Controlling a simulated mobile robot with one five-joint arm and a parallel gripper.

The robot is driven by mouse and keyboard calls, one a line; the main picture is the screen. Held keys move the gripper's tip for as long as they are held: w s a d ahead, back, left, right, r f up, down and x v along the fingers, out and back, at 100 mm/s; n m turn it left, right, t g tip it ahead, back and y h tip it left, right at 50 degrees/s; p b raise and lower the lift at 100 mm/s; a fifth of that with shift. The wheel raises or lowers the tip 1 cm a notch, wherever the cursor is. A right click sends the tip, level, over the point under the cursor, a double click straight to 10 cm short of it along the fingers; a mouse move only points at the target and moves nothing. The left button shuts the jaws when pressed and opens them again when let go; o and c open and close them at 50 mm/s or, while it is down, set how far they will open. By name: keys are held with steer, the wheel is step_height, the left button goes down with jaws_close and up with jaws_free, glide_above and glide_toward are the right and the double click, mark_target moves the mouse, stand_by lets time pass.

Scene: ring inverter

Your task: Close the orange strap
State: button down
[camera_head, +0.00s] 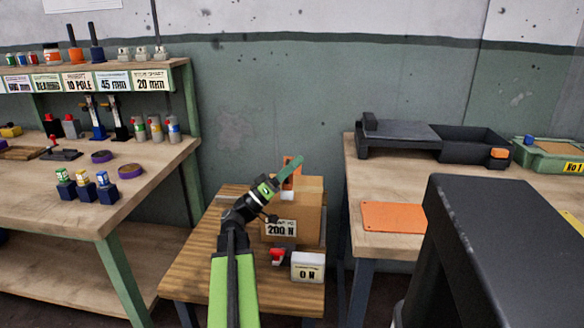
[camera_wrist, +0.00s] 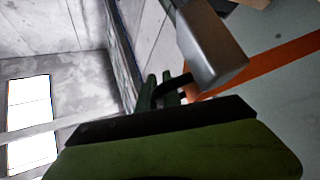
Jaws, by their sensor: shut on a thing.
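The orange strap (camera_head: 288,183) stands up at the top of a brown box (camera_head: 309,217) with a "200 N" label, on a small wooden table. My gripper (camera_head: 291,167) is at the strap, its green fingers crossing in front of it, and appears shut on it. In the wrist view an orange band (camera_wrist: 285,55) runs from the right edge towards my gripper (camera_wrist: 162,92). A grey metal block (camera_wrist: 212,48) shows close to the fingers there and hides part of the band. The exact grip point is hidden.
A white "0 N" display (camera_head: 307,267) and a red part (camera_head: 278,256) are at the front of the small table (camera_head: 195,264). A cluttered workbench (camera_head: 130,190) stands left. Another table (camera_head: 365,180) with a black tray (camera_head: 470,143) and an orange sheet (camera_head: 394,217) stands right.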

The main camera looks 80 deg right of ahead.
steer(key=shift+w, duration=0.1)
steer(key=c, duration=1.8)
jaws_free()
steer(key=w+a, duration=0.8)
steer(key=w, duration=0.2)
steer(key=shift+f+b, duration=0.3)
steer(key=shift+b, duration=0.05)
